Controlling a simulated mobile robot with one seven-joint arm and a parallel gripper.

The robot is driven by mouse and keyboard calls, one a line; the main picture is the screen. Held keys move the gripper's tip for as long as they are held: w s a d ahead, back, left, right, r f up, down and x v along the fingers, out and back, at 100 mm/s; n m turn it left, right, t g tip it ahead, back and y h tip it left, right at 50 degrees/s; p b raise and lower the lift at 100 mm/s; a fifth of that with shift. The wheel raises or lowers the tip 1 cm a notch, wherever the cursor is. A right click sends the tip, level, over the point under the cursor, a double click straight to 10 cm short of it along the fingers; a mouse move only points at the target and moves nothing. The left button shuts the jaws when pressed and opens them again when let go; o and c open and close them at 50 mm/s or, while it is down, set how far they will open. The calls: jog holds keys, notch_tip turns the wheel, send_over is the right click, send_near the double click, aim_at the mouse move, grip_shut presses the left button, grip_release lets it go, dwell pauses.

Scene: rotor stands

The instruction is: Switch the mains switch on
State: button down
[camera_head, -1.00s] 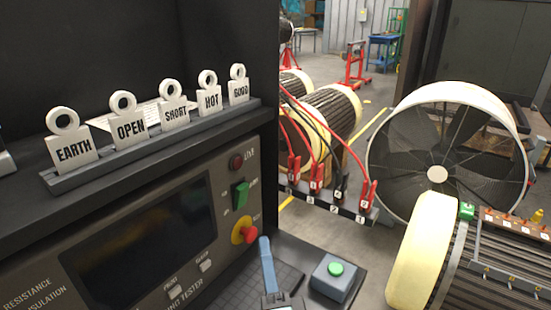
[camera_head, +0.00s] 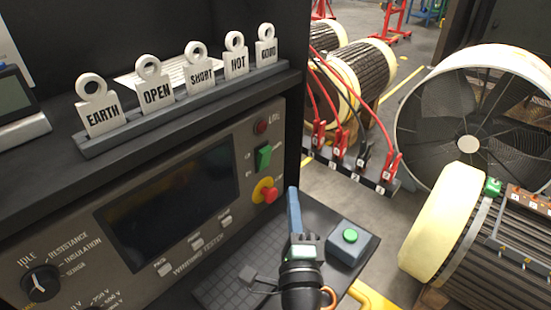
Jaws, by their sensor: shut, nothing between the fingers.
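On the right end of the winding tester's front panel (camera_head: 85,228) is a green rocker switch (camera_head: 263,157), which looks like the mains switch. Small marks beside it are too small to read, and I cannot tell which way it is tipped. A dark red lamp (camera_head: 260,127) sits above it and looks unlit. A red mushroom knob on yellow (camera_head: 265,190) sits below it. My gripper (camera_head: 293,192) points up from the bottom centre, its blue fingers together and empty. In the picture its tips are below and right of the switch, close to the red knob. The depth gap is unclear.
The tester's dark screen (camera_head: 170,205) and selector knob (camera_head: 41,283) are to the left. A shelf (camera_head: 185,115) above holds several labelled tags. A box with a green button (camera_head: 350,236) stands right of my gripper. Red and black clamps (camera_head: 363,158) sit on a rail behind.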

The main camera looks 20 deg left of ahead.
aim_at(264, 158)
jog(key=w+a+r+p, duration=0.1)
jog(key=w+a+r, duration=0.1)
jog(key=w+a, duration=0.4)
jog(key=shift+x, duration=0.75)
jog(key=shift+d+p, duration=0.1)
jog(key=shift+p, duration=0.5)
jog(key=shift+r+p, duration=0.1)
jog(key=shift+p, duration=0.6)
